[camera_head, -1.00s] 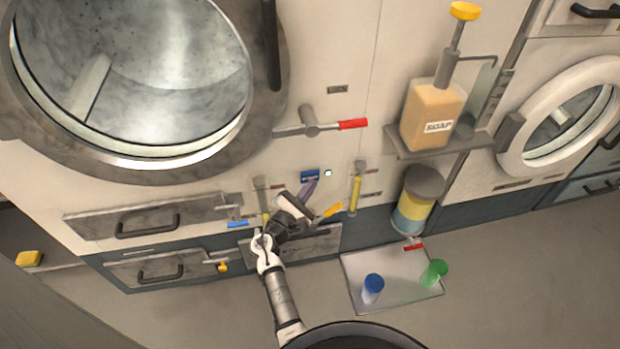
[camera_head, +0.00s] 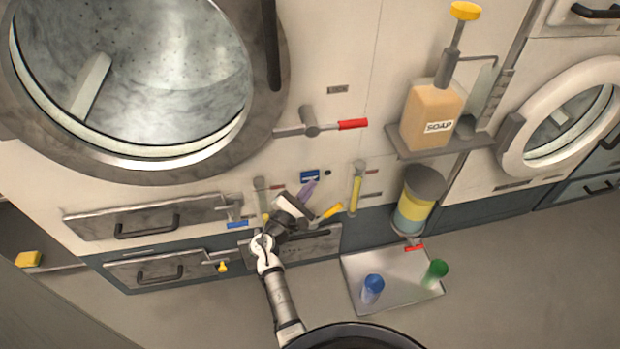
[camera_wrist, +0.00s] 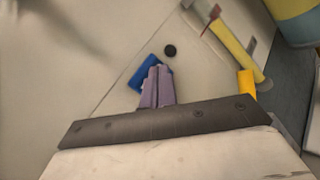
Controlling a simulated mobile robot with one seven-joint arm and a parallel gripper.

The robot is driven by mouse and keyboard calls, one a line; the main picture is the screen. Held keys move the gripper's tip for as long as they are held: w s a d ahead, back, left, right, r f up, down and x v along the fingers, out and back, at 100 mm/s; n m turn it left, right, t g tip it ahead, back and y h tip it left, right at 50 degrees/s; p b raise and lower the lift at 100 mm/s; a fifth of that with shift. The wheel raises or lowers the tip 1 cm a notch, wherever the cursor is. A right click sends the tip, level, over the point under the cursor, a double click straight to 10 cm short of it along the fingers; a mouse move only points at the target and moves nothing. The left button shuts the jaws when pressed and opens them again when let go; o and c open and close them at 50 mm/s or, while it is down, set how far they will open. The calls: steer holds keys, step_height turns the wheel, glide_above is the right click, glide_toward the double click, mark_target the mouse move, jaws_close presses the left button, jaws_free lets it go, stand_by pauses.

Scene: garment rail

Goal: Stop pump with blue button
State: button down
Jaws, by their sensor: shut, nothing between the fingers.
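The blue button (camera_head: 308,175) is on the cream machine front, below the red-handled lever. It also shows in the wrist view (camera_wrist: 148,69), partly covered by my fingers. My gripper (camera_head: 312,183) is shut and empty, its purple fingertips at the lower right part of the button; they also show in the wrist view (camera_wrist: 158,70). I cannot tell whether they touch it. A small round lamp (camera_head: 328,172) right of the button is dark; it shows as a black dot in the wrist view (camera_wrist: 170,51).
A yellow-handled lever (camera_head: 355,190) and a yellow handle (camera_head: 332,211) are close on the right. A blue handle (camera_head: 237,224) is on the left. A soap bottle (camera_head: 432,115) stands on a shelf. A tray (camera_head: 400,302) with blue and green cups lies on the floor.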

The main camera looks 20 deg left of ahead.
steer(key=s+d+p, duration=0.1)
steer(key=s+d, duration=0.2)
steer(key=s, duration=0.2)
steer(key=shift+d, duration=0.2)
stand_by(0.4)
